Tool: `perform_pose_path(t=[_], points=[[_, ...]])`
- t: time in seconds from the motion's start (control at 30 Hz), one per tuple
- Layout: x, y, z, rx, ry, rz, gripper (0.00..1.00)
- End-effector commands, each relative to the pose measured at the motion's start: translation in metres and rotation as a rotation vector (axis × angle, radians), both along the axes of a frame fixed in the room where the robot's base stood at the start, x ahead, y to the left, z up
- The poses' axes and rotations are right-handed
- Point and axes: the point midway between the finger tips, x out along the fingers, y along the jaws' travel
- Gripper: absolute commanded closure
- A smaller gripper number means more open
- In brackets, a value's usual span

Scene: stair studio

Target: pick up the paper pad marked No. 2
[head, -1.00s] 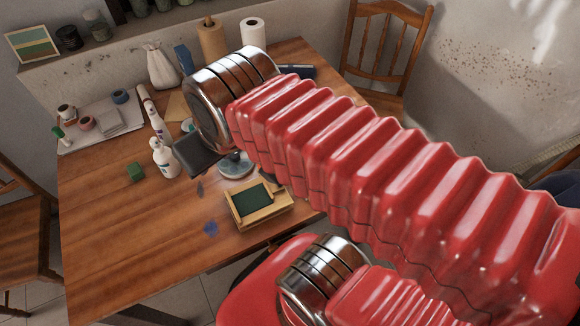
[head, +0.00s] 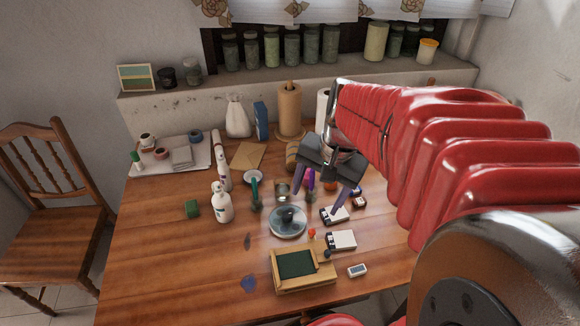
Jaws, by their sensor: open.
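Several small white pads with dark ends lie on the right part of the wooden table: one (head: 342,240) near the wooden tray, one (head: 340,217) behind it, and smaller items (head: 359,201) farther right. Their markings are too small to read, so I cannot tell which is No. 2. My gripper (head: 316,201) is open, its purple fingers spread and pointing down over the table. Its right fingertip overlaps the middle pad in the picture; I cannot tell the height or whether it touches.
A small white block (head: 357,271) lies at front right. The table's left front (head: 160,270) is clear.

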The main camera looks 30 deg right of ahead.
Motion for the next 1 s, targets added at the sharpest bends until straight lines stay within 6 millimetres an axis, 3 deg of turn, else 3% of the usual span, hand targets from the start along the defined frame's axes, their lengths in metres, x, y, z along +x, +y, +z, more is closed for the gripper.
perform_pose_path(t=[0.27, 0.6, 0.8, 1.0], points=[[-0.001, -0.065, -0.037, 0.162, 0.110, -0.374, 0.33], [-0.021, -0.138, -0.086, 0.358, 0.219, -0.800, 0.33], [-0.029, -0.156, -0.099, 0.412, 0.245, -0.912, 0.33], [-0.029, -0.157, -0.100, 0.416, 0.247, -0.920, 0.33]])
